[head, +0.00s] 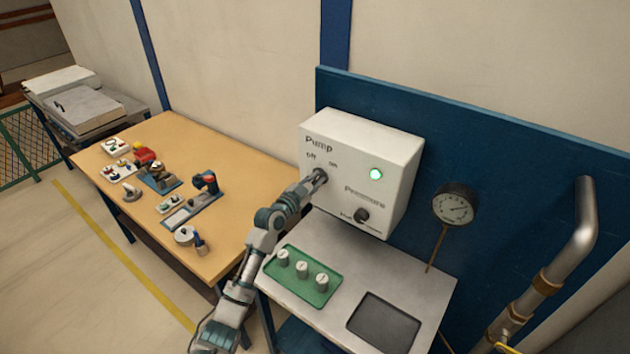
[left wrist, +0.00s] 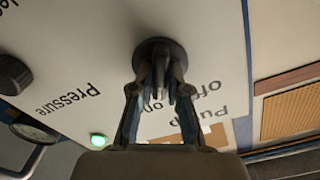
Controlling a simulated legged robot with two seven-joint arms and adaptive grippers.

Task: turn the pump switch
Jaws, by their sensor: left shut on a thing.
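The white pump box (head: 352,150) is mounted on the blue panel, with "Pump", "off" and "on" printed at its upper left. The dark pump switch (head: 322,176) sits below the labels, mostly hidden by my left gripper (head: 314,180). In the left wrist view, the switch's round dark base (left wrist: 160,58) shows above my left gripper (left wrist: 158,88), whose fingers are closed on its handle. A green lamp (head: 376,174) on the box is lit; it also shows in the left wrist view (left wrist: 98,140). My right gripper is not in view.
A dark pressure knob (head: 361,215) and a gauge (head: 455,204) are to the right. Below are a grey bench (head: 350,262) with a green tray (head: 326,293) of weights and a dark pad (head: 384,322). A wooden table (head: 235,150) with tools stands left; a pipe (head: 560,262) is far right.

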